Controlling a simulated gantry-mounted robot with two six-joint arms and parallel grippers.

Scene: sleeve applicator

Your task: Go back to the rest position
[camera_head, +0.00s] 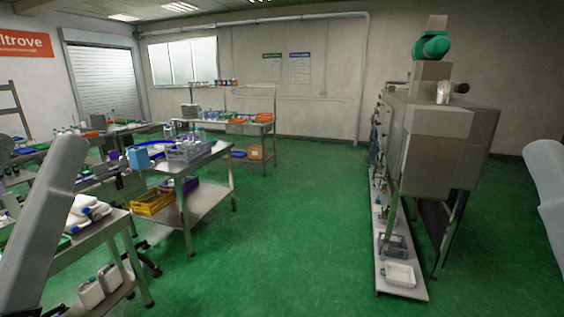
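Only parts of my two arms show in the head view. A grey link of my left arm stands tilted at the left edge, and a grey link of my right arm shows at the right edge. Neither gripper is in the picture, so I cannot see whether they hold anything. The large sleeve applicator machine (440,150) stands on the right, with a green motor (432,47) on top.
Steel tables with bottles and crates line the left, including a near table (188,162) with a yellow crate (152,202) on its lower shelf. A low platform (402,288) with a white tray (399,275) lies beside the machine. The green floor (290,220) between is clear.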

